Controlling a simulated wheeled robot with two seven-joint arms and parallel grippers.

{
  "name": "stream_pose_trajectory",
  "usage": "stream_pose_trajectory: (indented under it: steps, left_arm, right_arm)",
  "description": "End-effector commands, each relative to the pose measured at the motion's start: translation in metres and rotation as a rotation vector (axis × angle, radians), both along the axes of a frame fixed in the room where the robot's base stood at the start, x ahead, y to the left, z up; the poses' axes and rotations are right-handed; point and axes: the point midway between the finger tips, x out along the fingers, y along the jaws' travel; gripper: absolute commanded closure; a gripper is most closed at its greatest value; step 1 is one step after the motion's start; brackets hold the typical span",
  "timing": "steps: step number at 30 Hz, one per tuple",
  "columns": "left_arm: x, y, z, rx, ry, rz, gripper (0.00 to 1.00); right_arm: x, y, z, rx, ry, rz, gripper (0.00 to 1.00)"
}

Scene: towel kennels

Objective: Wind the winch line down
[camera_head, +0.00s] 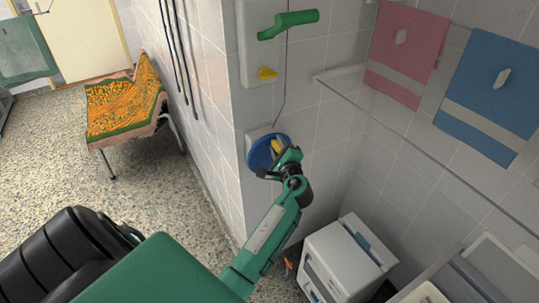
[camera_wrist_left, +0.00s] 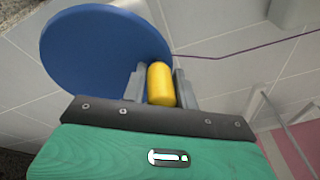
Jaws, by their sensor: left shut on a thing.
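The winch is a round blue disc (camera_head: 257,153) on the tiled wall corner, with a yellow knob on it. In the left wrist view the blue disc (camera_wrist_left: 95,50) fills the upper left, and the yellow knob (camera_wrist_left: 160,84) sits between my two fingers. My left gripper (camera_head: 283,155) is shut on the knob, in front of the disc's right side. A thin dark winch line (camera_head: 285,75) runs up the wall from the disc; it shows purple in the left wrist view (camera_wrist_left: 240,52). My right gripper is not in view.
A green handle (camera_head: 288,24) and a yellow lever (camera_head: 267,73) sit on a wall panel above the disc. Pink (camera_head: 408,48) and blue (camera_head: 490,90) towels hang at right. A white boxy unit (camera_head: 345,258) stands below. A cloth-covered bench (camera_head: 122,108) stands at left on open speckled floor.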

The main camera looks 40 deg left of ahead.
Motion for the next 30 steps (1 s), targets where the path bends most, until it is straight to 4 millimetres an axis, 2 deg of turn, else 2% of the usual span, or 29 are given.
stream_pose_trajectory:
  steps: [4, 5, 8, 9, 18, 30]
  left_arm:
    - [0.0, 0.001, 0.001, 0.004, -0.001, 0.002, 0.98]
    - [0.0, 0.001, 0.001, 0.004, -0.001, 0.002, 0.65]
    - [0.0, 0.001, 0.001, 0.003, 0.0, 0.002, 0.45]
    - [0.0, 0.001, 0.0, 0.003, 0.0, 0.002, 0.42]
    - [-0.001, -0.002, -0.001, 0.0, 0.001, 0.001, 0.42]
    - [-0.019, -0.046, -0.001, -0.001, 0.001, 0.001, 0.42]
  right_arm:
    - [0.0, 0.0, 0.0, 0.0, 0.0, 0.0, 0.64]
    - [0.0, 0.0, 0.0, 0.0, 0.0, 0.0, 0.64]
    - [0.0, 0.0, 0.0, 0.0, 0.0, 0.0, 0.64]
    - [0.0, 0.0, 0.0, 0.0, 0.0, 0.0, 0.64]
    - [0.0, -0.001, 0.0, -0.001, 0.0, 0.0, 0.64]
    - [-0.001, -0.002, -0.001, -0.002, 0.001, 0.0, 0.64]
